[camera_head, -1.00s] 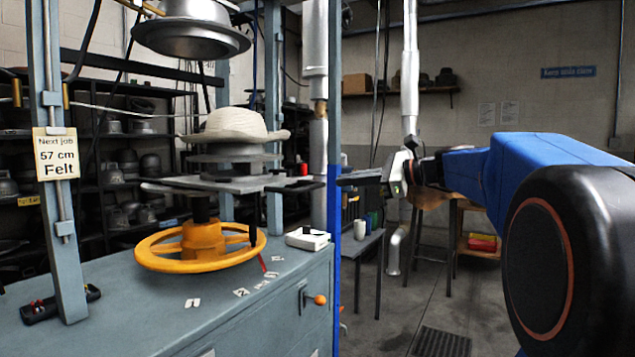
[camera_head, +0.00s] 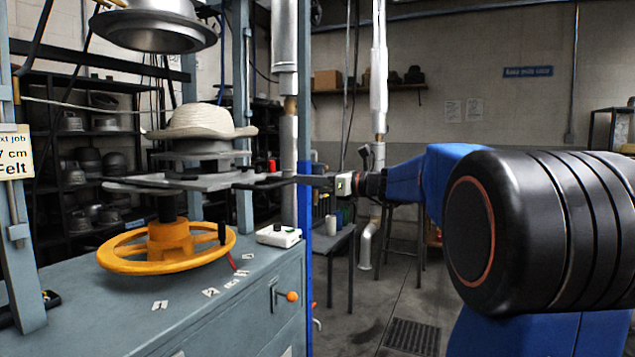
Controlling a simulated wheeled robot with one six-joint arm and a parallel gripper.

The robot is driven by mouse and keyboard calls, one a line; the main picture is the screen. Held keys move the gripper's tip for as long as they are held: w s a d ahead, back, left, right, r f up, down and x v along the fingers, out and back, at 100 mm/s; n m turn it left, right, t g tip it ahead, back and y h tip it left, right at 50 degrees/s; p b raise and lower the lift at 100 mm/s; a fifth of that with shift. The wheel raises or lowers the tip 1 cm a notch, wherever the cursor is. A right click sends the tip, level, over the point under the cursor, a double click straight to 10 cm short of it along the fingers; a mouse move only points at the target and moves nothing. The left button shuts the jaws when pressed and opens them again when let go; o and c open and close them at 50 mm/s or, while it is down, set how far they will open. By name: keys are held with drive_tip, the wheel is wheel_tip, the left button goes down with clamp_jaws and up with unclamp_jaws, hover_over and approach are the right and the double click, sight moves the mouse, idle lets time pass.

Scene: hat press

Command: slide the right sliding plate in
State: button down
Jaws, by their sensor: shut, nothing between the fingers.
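The right sliding plate (camera_head: 215,183) is a flat grey plate on the press, below the hat. A dark handle (camera_head: 265,183) sticks out from its right side. My gripper (camera_head: 300,180) is shut and empty, level with the handle and pointing left at its outer end. Its fingertips look to meet the handle end, but I cannot tell whether they touch. The left plate (camera_head: 125,187) shows at the other side.
A blue and grey post (camera_head: 304,190) stands close to my fingers. An orange handwheel (camera_head: 168,250) is below the plates. A white control box (camera_head: 278,236) and number cards lie on the bench (camera_head: 215,325). A metal dome (camera_head: 153,30) hangs above the hat.

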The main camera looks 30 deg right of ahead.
drive_tip(key=x, duration=0.6)
drive_tip(key=shift+w+a, duration=0.1)
drive_tip(key=shift+a, duration=0.05)
drive_tip(key=x, duration=1.7)
drive_tip(key=shift+w+a+f, duration=0.1)
drive_tip(key=shift+w+a, duration=0.2)
drive_tip(key=shift+w, duration=0.2)
drive_tip(key=shift+r, duration=0.3)
